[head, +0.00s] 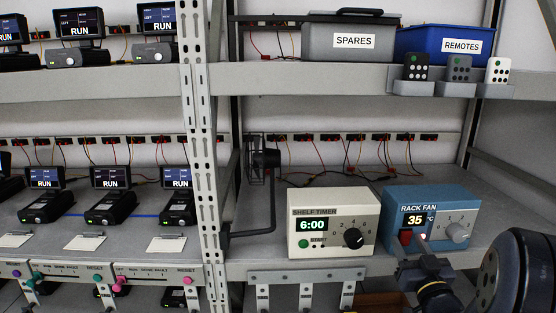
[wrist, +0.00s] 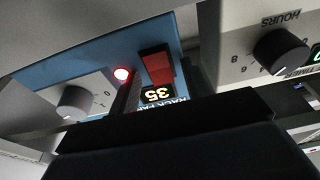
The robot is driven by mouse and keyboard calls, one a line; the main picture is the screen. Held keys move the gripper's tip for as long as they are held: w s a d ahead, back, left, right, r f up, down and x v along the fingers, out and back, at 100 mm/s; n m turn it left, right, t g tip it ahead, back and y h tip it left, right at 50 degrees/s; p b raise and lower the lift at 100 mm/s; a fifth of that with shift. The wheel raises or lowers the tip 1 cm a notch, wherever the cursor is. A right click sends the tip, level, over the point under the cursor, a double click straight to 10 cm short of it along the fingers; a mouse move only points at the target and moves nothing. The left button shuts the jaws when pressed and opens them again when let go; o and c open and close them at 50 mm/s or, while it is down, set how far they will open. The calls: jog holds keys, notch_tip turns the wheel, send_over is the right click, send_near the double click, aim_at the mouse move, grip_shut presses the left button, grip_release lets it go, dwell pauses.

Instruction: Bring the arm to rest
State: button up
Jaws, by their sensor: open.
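My gripper (head: 414,244) is at the lower right in the head view, in front of the blue rack fan box (head: 398,208). Its fingertips are open near the box's red switch (head: 405,238), with nothing seen between them; I cannot tell whether they touch it. In the wrist view, which is upside down, the rack fan box (wrist: 150,42) shows its red switch (wrist: 157,66), a lit red lamp (wrist: 123,74), a "35" display (wrist: 158,94) and a grey knob (wrist: 75,103). The dark gripper body (wrist: 180,145) fills the bottom and hides part of the front.
The cream shelf timer (head: 331,222), reading 6:00, stands left of the fan box. A metal upright (head: 200,150) divides the racks. Above are a grey SPARES bin (head: 348,40), a blue REMOTES bin (head: 445,44) and remotes in holders (head: 415,87).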

jog(key=shift+f+b, duration=0.3)
jog(key=shift+b, duration=0.85)
jog(key=b+v, duration=0.3)
jog(key=v, duration=0.7)
jog(key=p+x, duration=0.1)
jog(key=x, duration=0.2)
jog(key=p+x, duration=0.1)
jog(key=x, duration=0.3)
jog(key=r+p+x, duration=0.1)
jog(key=p+x, duration=0.1)
jog(key=x, duration=0.1)
jog(key=shift+w, duration=0.1)
jog(key=shift+r+p, duration=0.1)
jog(key=shift+p, duration=0.9)
jog(key=g+p, duration=0.1)
jog(key=p, duration=0.3)
jog(key=g+p, duration=0.1)
jog(key=p, duration=0.4)
jog(key=shift+r, duration=0.25)
